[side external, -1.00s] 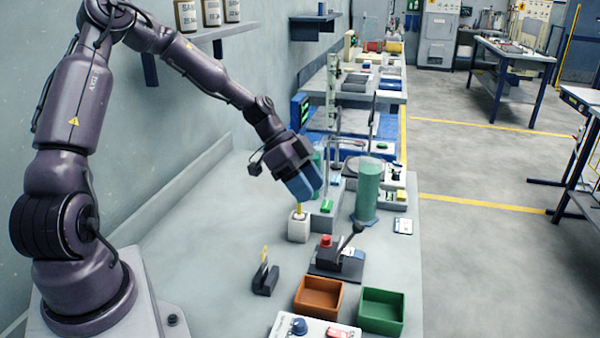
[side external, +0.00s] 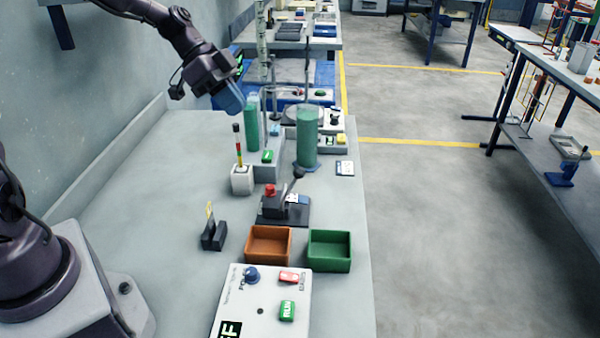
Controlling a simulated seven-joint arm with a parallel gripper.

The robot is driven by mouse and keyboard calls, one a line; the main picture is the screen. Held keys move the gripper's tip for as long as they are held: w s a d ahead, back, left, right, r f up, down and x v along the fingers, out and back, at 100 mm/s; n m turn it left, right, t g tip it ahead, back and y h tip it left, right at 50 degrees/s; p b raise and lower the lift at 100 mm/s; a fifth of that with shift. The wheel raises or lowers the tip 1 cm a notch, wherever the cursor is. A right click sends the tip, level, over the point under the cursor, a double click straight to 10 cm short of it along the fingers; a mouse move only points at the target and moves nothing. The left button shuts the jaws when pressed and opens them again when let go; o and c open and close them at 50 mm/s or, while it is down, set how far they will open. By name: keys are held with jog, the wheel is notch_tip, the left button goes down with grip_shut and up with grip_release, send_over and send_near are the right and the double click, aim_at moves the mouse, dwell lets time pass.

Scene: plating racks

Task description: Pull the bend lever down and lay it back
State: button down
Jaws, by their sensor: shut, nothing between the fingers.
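The bend device (side external: 284,213) stands on a dark base near the middle of the bench, with a red cap on its block. Its lever (side external: 293,182) has a dark round knob, stands raised and leans to the right. My gripper (side external: 231,100) has blue fingers and is shut and empty. It hangs in the air above and behind the white holder block (side external: 242,181), well apart from the lever. A banded rod (side external: 238,147) stands upright in that block.
An orange bin (side external: 268,245) and a green bin (side external: 329,250) stand in front of the device. A control box (side external: 262,305) is nearer. A black slotted stand (side external: 214,235) is at left. Green cylinders (side external: 307,137) stand behind. The bench's left side is clear.

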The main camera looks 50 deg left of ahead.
jog(key=s+d+f+g+y, duration=0.2)
jog(key=d+f+g+y, duration=0.65)
jog(key=f+y, duration=0.3)
jog(key=w+d+r+n+t+y, duration=0.1)
jog(key=w+d+r+t+y, duration=0.2)
jog(key=d+r+t+y, duration=0.5)
jog(key=w+d+r+t+y, duration=0.2)
jog(key=d+r+t+y, duration=0.3)
jog(key=d, duration=0.6)
notch_tip(320, 180, down, 17)
jog(key=w+a+r+t, duration=0.1)
jog(key=w+a, duration=0.2)
jog(key=a, duration=1)
jog(key=shift+w+r, duration=0.3)
jog(key=shift+w, duration=0.05)
jog(key=shift+a+h, duration=0.15)
jog(key=shift+h, duration=0.1)
